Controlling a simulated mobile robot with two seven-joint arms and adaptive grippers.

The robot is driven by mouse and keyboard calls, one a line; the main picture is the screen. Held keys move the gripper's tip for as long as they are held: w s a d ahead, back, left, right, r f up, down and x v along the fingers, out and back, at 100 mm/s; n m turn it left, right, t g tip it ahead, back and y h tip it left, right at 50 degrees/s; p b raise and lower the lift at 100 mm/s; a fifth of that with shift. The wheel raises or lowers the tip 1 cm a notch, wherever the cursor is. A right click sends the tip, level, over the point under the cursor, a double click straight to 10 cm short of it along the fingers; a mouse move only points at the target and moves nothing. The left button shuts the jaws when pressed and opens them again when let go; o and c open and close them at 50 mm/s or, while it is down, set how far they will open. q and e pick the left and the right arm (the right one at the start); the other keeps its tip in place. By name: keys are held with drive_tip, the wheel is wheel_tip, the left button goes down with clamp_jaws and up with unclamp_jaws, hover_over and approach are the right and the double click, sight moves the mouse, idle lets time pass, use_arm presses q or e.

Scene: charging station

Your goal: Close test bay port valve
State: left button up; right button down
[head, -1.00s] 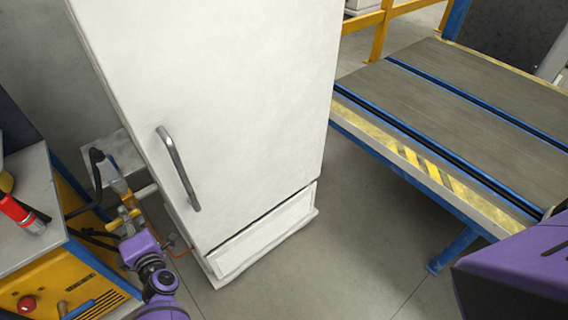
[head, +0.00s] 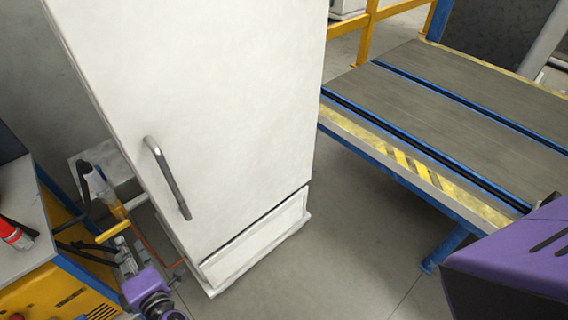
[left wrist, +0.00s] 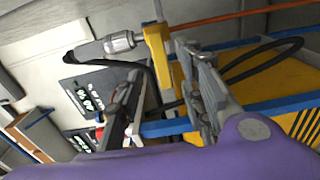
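A yellow bar handle (head: 113,232), which looks like the port valve's handle, is beside the lower left of the tall white cabinet (head: 215,110). My left gripper (head: 122,250) is just below and in front of this handle. In the left wrist view the yellow part (left wrist: 158,62) shows between and beyond the two spread fingers (left wrist: 160,100). The fingers look apart, with no clear grip on it. A grey nozzle with a black hose (left wrist: 118,43) is close by. My right gripper is not in view; only a purple part of my right arm shows at the right edge.
A yellow and blue workbench (head: 70,285) with a red tool (head: 14,235) is at the left. The cabinet has a metal door handle (head: 166,176). A low conveyor platform (head: 440,110) fills the right. Open floor (head: 345,230) lies between cabinet and platform.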

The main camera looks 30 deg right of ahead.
use_arm(q)
drive_tip(key=v, duration=0.3)
drive_tip(key=shift+s+d, duration=0.15)
drive_tip(key=shift+s, duration=0.15)
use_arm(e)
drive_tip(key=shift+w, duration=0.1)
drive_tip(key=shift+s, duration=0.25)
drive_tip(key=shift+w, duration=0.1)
